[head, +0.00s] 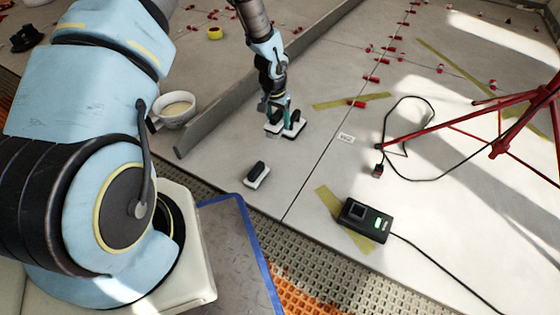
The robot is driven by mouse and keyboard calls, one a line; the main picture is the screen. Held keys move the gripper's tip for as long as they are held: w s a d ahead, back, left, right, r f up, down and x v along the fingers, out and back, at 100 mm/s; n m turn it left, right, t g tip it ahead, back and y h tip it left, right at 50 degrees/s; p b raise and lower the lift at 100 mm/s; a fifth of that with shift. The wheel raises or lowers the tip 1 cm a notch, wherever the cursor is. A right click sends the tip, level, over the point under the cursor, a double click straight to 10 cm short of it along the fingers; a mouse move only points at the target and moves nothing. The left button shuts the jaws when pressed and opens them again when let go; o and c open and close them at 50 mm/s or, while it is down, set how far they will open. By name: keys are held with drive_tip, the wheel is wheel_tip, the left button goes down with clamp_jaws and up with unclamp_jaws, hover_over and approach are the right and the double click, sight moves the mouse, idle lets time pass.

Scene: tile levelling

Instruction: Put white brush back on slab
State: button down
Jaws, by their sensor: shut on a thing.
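My gripper (276,112) is low over the pale slab (225,155), near the middle of the view. It is shut on a small white brush (273,129) with a dark upper part. The fingers and the arm hide much of its top. I cannot tell whether its underside touches the slab. A similar black-and-white piece (296,128) sits close on its right, and I cannot tell whether the two touch. Another white block with a black handle (257,175) stands apart on the slab, nearer to me.
A grey upright strip (235,92) runs left of my gripper, with a white bowl (174,108) beyond it. A black device (364,219) with a cable lies at right front. A red tripod (497,148) stands at right. Red clips (370,79) line the joint.

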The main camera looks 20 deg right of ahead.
drive_tip(key=b, duration=0.3)
hover_over(281, 150)
drive_tip(key=f, duration=0.6)
drive_tip(key=shift+s+a, duration=0.15)
drive_tip(key=shift+s, duration=0.05)
drive_tip(key=shift+f+b, duration=1.2)
drive_tip(key=shift+f, duration=1.2)
drive_tip(key=shift+f, duration=0.15)
drive_tip(key=shift+c, duration=0.6)
unclamp_jaws()
